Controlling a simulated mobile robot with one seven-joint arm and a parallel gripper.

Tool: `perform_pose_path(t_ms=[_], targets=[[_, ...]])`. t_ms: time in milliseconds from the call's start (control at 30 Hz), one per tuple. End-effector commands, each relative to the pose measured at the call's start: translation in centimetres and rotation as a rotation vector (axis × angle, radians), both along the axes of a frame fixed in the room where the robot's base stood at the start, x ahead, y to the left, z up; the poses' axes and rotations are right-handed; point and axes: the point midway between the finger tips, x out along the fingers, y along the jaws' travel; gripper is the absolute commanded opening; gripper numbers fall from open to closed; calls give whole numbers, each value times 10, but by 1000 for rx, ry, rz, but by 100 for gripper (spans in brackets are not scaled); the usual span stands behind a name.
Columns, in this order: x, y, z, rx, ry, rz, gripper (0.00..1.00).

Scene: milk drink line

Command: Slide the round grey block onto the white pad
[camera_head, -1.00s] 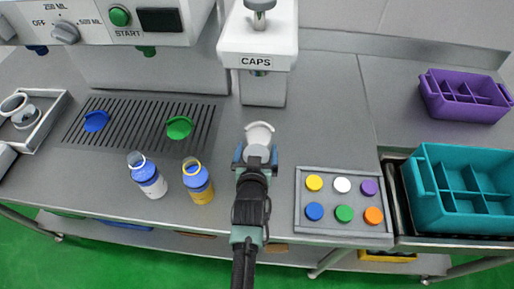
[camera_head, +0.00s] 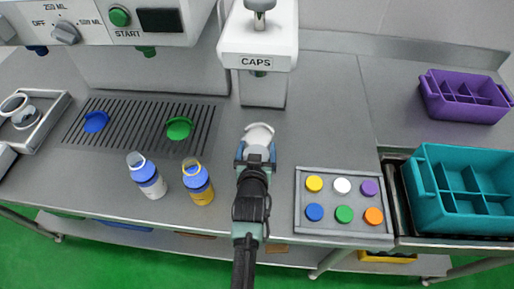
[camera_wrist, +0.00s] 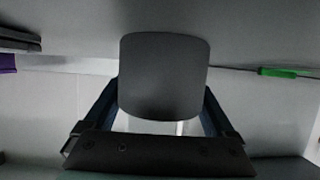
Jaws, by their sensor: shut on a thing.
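The round grey block (camera_head: 258,140) is between the jaws of my gripper (camera_head: 256,152), which is shut on it, on the counter in front of the caps machine. In the wrist view the block (camera_wrist: 164,78) looks dark, with a rounded-corner outline, between the two fingers (camera_wrist: 160,118). The white pad (camera_head: 259,127) shows as a pale curved rim just beyond the block. The block is at the near side of the pad and overlaps it in the head view; how far it rests on the pad is unclear.
The white caps machine (camera_head: 260,60) stands behind the pad. A grey tray (camera_head: 342,171) of coloured caps lies close on the right. Teal (camera_head: 428,205) and purple (camera_head: 452,108) crates are farther right.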

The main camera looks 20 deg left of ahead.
Motion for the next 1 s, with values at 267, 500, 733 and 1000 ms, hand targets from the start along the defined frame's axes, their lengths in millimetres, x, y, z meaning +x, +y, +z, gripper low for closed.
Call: perform_pose_path(t_ms=[267, 500, 733, 1000], targets=[[28, 9, -4, 0, -2, 0, 19], [52, 17, -2, 1, -3, 0, 19], [57, 19, 1, 0, 0, 0, 19], [62, 20, -1, 1, -3, 0, 19]])
